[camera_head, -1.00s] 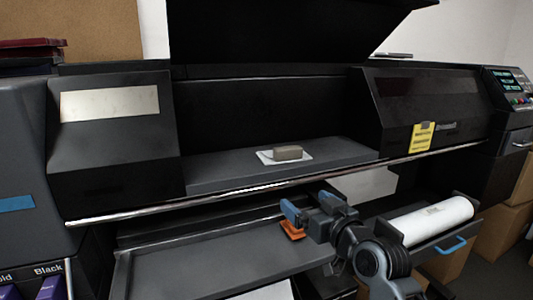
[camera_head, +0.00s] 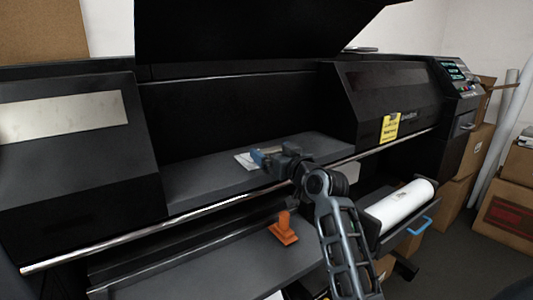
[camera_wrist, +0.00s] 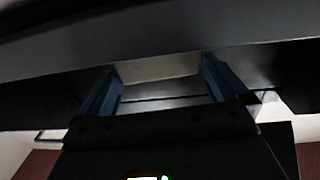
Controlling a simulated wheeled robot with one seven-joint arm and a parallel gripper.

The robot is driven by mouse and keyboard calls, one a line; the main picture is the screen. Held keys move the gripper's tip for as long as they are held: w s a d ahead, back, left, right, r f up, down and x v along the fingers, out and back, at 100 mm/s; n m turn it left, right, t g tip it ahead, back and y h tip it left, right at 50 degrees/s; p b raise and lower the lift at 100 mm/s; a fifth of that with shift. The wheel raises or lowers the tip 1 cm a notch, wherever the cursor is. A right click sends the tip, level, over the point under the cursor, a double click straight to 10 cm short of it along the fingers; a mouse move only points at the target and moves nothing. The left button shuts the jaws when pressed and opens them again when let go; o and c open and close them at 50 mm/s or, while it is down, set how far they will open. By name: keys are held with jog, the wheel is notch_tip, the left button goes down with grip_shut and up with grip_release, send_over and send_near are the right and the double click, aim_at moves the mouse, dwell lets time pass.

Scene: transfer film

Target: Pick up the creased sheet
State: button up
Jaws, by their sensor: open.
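A small white sheet (camera_head: 242,161) lies on the dark platen shelf (camera_head: 205,188) of the large printer. I cannot make out creases in it. My gripper (camera_head: 259,157) is at shelf height and covers the right part of the sheet; whether they touch I cannot tell. The tan block that lay on the sheet is now hidden behind the gripper. In the wrist view my gripper (camera_wrist: 160,66) has its blue fingers wide apart. A pale flat surface shows between or beyond them; I cannot tell what it is. Another white sheet (camera_head: 274,296) shows at the bottom edge, in the lower tray.
A metal rail (camera_head: 228,201) runs along the shelf's front edge. The printer's raised lid (camera_head: 240,30) hangs above. An orange object (camera_head: 283,230) stands on the lower tray. A white paper roll (camera_head: 400,205) lies at right. A yellow tag (camera_head: 390,127) hangs on the right cover.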

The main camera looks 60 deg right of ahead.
jog(key=shift+w+d, duration=0.35)
jog(key=shift+w, duration=0.2)
jog(key=shift+c, duration=0.4)
jog(key=c, duration=0.6)
jog(key=shift+r, duration=0.15)
jog(key=shift+c, duration=0.2)
